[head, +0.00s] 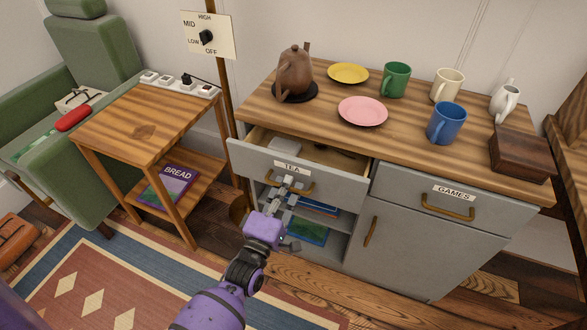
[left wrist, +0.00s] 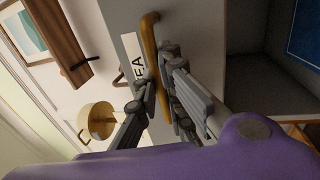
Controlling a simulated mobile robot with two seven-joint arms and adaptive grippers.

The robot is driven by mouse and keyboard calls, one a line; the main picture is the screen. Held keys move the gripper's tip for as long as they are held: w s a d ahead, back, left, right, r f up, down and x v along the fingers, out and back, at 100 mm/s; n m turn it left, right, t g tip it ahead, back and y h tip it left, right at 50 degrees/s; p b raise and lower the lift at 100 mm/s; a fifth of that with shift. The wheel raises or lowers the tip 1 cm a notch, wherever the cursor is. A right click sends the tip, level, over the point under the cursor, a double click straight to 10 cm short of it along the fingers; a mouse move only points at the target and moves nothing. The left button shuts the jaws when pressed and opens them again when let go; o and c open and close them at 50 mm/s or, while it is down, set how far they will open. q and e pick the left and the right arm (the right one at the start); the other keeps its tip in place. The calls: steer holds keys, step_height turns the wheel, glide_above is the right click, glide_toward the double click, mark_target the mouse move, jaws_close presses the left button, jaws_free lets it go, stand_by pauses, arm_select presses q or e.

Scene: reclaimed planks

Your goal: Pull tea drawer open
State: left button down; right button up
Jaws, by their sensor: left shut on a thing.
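The tea drawer (head: 252,163) is the grey-fronted drawer labelled TEA at the upper left of the cabinet. It stands partly open, and its inside shows a pale item and some dark items. My left gripper (head: 287,187) is shut on the drawer's brass handle (head: 264,181). In the left wrist view, the fingers of my left gripper (left wrist: 168,88) close around the handle (left wrist: 152,42) beside the label. The fingers hide part of the handle. My right gripper is in neither view.
The games drawer (head: 415,200) to the right is shut. The cabinet top (head: 310,110) holds a brown teapot (head: 295,73), plates, several mugs and a dark wooden box (head: 520,155). Open shelves with books lie below the tea drawer. A small wooden side table (head: 143,130) stands to the left.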

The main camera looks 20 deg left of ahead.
arm_select(q)
steer(key=s+p, duration=0.3)
steer(key=s, duration=1.5)
steer(key=shift+s+a, duration=0.2)
steer(key=shift+a, duration=0.1)
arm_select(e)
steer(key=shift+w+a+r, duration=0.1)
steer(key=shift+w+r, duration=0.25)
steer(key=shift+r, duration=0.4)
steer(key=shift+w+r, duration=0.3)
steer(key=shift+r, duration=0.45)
arm_select(q)
steer(key=c, duration=1.8)
jaws_free()
steer(key=shift+c, duration=0.2)
steer(key=s+f, duration=0.2)
steer(key=s, duration=0.9)
steer(key=shift+s+a+f, duration=0.2)
steer(key=shift+s+a, duration=0.05)
steer(key=shift+s, duration=0.15)
